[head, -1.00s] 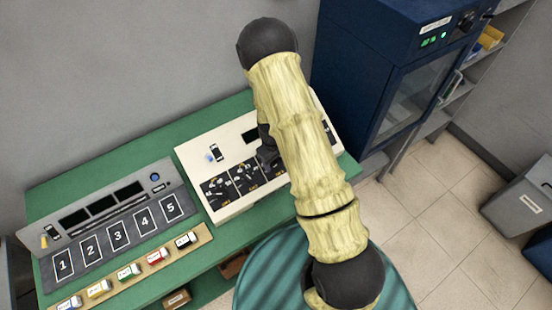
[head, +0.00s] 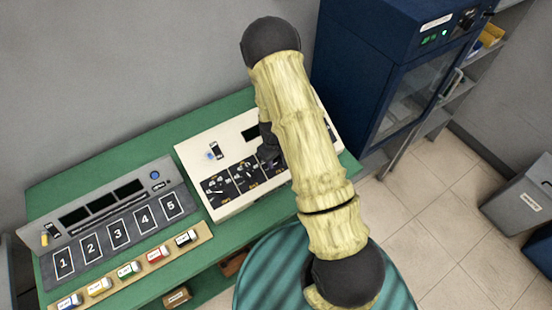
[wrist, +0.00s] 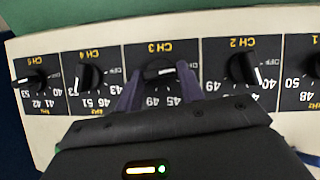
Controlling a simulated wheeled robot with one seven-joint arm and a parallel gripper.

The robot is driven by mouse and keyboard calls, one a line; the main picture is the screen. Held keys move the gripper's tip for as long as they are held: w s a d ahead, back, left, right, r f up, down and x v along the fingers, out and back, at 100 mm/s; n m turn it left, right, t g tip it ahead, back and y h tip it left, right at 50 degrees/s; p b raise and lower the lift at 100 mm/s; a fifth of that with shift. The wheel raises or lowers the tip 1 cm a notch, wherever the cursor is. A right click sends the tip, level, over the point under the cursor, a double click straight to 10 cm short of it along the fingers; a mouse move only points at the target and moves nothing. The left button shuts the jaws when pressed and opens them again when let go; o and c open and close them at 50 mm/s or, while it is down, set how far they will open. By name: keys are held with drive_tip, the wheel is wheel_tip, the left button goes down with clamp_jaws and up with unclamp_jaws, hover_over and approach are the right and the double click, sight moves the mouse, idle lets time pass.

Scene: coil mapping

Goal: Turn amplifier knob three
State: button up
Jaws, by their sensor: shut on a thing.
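The cream amplifier panel (head: 190,150) stands on the green bench, partly hidden by my arm in the head view. In the wrist view its channel labels appear upside down. Knob three (wrist: 158,71), under the CH 3 label, is a black knob with a pale pointer line lying nearly sideways. My gripper (wrist: 159,78) has its two purple fingers on either side of knob three, shut on it. In the head view my arm covers the gripper and this knob.
The CH 2 knob (wrist: 244,69) and CH 4 knob (wrist: 88,76) flank the fingers closely. A numbered grey console (head: 112,225) and a tan rack (head: 130,280) of small labelled blocks stand left. A blue cabinet (head: 370,70) stands right.

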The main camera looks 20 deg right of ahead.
drive_tip(key=m+b, duration=0.1)
drive_tip(key=m+y+b, duration=0.1)
drive_tip(key=m+b, duration=0.1)
drive_tip(key=shift+w+d+f+g+y, duration=0.1)
drive_tip(key=shift+d+f+g+y, duration=0.1)
drive_tip(key=shift+d+g+y, duration=0.15)
drive_tip(key=m+y+b, duration=0.2)
drive_tip(key=m+b, duration=0.1)
drive_tip(key=m, duration=0.1)
drive_tip(key=shift+d, duration=0.15)
drive_tip(key=m+y+b, duration=0.1)
drive_tip(key=m+b, duration=0.1)
drive_tip(key=m+t+y+b, duration=0.1)
drive_tip(key=m, duration=0.1)
drive_tip(key=shift+d+f+y+b, duration=0.15)
drive_tip(key=shift+y+b, duration=0.1)
drive_tip(key=shift+b, duration=0.15)
drive_tip(key=shift+s+m+t+y+b, duration=0.2)
drive_tip(key=shift+m+t+y+b, duration=0.3)
drive_tip(key=shift+m+b, duration=0.7)
drive_tip(key=shift+r+m, duration=0.2)
drive_tip(key=shift+m, duration=0.1)
drive_tip(key=o, duration=1)
drive_tip(key=shift+d, duration=0.1)
